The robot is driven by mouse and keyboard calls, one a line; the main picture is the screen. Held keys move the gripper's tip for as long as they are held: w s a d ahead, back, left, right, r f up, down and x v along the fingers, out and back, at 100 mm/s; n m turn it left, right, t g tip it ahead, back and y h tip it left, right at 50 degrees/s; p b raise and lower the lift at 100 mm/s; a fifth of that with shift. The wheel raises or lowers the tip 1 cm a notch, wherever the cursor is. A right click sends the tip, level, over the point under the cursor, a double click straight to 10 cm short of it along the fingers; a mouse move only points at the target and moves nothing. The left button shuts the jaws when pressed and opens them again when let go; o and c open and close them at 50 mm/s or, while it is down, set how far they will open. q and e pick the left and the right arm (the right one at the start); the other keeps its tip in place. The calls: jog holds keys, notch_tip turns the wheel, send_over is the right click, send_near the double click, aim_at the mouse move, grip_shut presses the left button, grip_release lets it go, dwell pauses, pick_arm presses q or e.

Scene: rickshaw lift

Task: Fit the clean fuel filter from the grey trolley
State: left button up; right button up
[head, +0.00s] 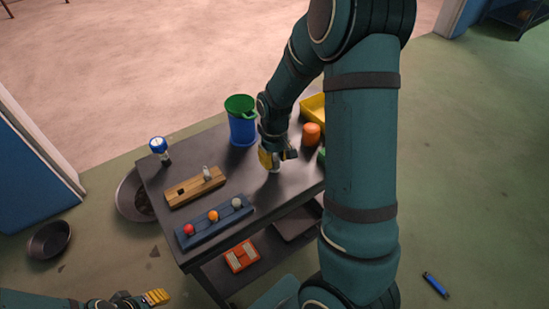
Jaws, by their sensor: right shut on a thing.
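The grey trolley (262,190) stands in the middle of the head view with several items on its top. My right gripper (274,160) reaches down to the trolley top from behind my large arm links. It is shut on a small pale thing (274,170), mostly hidden by the fingers; I cannot tell if this is the fuel filter. A wooden block (190,190) left of it has a dark hole and a small pale-topped piece (207,173) standing in it. My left gripper (152,299) is low at the left, away from the trolley; its jaw opening is unclear.
On the trolley are a blue bin (242,130) with a green rim, a blue rack (214,221) with three coloured balls, an orange cylinder (311,134), a yellow tray (314,107) and a blue-topped item (158,147). An orange box (242,256) sits below. Dark pans (48,241) lie on the floor.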

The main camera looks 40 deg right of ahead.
aim_at(274, 155)
jog(key=shift+r+p, duration=2.1)
jog(key=shift+r, duration=0.6)
